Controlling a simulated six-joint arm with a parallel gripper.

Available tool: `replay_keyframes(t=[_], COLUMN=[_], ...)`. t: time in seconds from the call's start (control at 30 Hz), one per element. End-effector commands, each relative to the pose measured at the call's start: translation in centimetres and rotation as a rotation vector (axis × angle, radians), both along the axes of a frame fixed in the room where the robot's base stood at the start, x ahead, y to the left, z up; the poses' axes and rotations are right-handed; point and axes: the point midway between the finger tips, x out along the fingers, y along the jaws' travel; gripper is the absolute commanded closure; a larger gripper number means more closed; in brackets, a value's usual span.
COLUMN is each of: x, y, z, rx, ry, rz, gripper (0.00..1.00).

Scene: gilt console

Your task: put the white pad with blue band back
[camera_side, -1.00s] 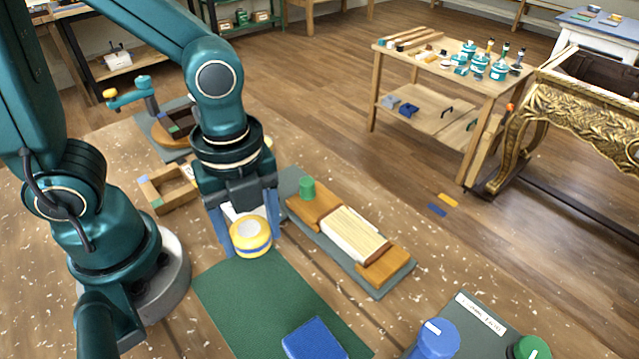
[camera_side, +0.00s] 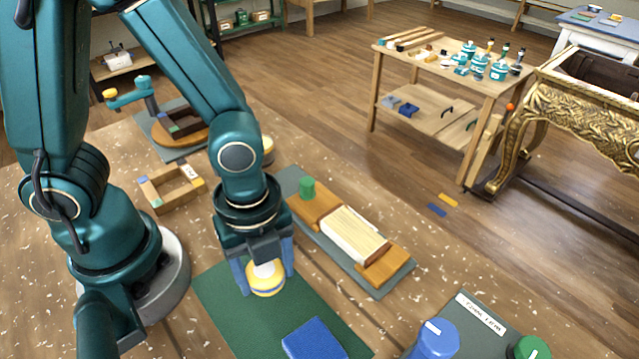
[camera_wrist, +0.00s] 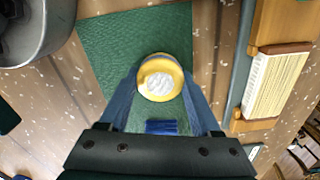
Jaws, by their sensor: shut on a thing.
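The pad (camera_side: 266,283) is a round yellow piece with a white top and a blue band low on its side. My gripper (camera_side: 265,276) is shut on it, with a blue finger on each side. They are over the upper part of the green mat (camera_side: 225,298); I cannot tell whether the pad touches the mat. In the wrist view the pad (camera_wrist: 160,78) sits between the fingertips (camera_wrist: 160,88), its white top facing the camera, with the green mat (camera_wrist: 110,45) beneath.
A blue block (camera_side: 313,340) lies on the mat's near part. A grey board with a wood-and-cream piece (camera_side: 355,235) and a green cylinder (camera_side: 307,188) is to the right. A small wooden frame (camera_side: 172,188) lies left. Blue (camera_side: 436,340) and green (camera_side: 531,348) round pieces stand front right.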

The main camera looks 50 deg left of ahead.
Motion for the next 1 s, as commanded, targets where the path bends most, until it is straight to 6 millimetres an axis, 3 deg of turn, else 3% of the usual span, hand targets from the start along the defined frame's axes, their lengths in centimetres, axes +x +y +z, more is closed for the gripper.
replay_keyframes(t=[0.17,0.2,0.23,0.27,0.67,1.0], x=[0.0,0.0,0.0,0.0,0.0,0.2], y=[0.0,0.0,0.0,0.0,0.0,-0.1], z=[-0.4,-0.3,-0.3,-0.3,0.1,4.6], rx=[0.001,0.000,0.000,0.000,-0.001,-0.005], ry=[0.002,0.001,0.000,0.000,-0.002,-0.009], rz=[0.000,0.000,0.000,0.000,0.000,0.000], gripper=[0.88,0.20,0.09,0.06,0.06,0.06])
